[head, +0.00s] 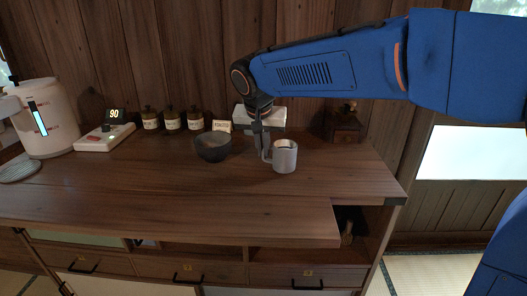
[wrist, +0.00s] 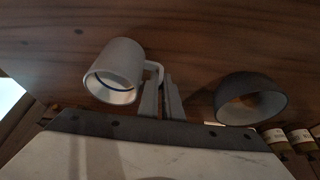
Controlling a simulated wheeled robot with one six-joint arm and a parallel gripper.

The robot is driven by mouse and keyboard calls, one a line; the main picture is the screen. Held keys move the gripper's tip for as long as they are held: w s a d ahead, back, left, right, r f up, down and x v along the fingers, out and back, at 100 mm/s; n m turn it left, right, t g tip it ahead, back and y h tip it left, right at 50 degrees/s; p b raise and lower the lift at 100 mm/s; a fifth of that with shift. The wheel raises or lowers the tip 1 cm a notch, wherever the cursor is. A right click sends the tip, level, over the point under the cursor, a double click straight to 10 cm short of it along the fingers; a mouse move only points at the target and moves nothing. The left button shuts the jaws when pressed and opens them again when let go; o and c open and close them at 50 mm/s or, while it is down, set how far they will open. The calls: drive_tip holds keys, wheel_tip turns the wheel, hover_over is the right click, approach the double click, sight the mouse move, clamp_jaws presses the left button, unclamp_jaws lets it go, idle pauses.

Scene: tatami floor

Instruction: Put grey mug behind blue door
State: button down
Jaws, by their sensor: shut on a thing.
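The grey mug (head: 285,157) is upright at the right part of the wooden counter top, and it also shows in the wrist view (wrist: 116,68). My gripper (head: 265,152) is at its left side in the head view. In the wrist view my gripper's fingers (wrist: 163,98) are shut on the mug's handle (wrist: 154,72). I cannot tell whether the mug's base touches the counter. I cannot make out a blue door in either view; the cabinet front below shows only partly.
A dark bowl (head: 212,146) stands left of the mug. Several labelled jars (head: 171,121), a scale (head: 104,138) and a white kettle (head: 47,120) stand further left. A wooden grinder (head: 343,127) stands behind right. The counter (head: 150,202) has a cut-out at its front right corner; its front is clear.

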drive_tip(key=shift+f, duration=0.45)
drive_tip(key=c, duration=1.9)
unclamp_jaws()
drive_tip(key=shift+c, duration=0.2)
drive_tip(key=shift+f, duration=0.15)
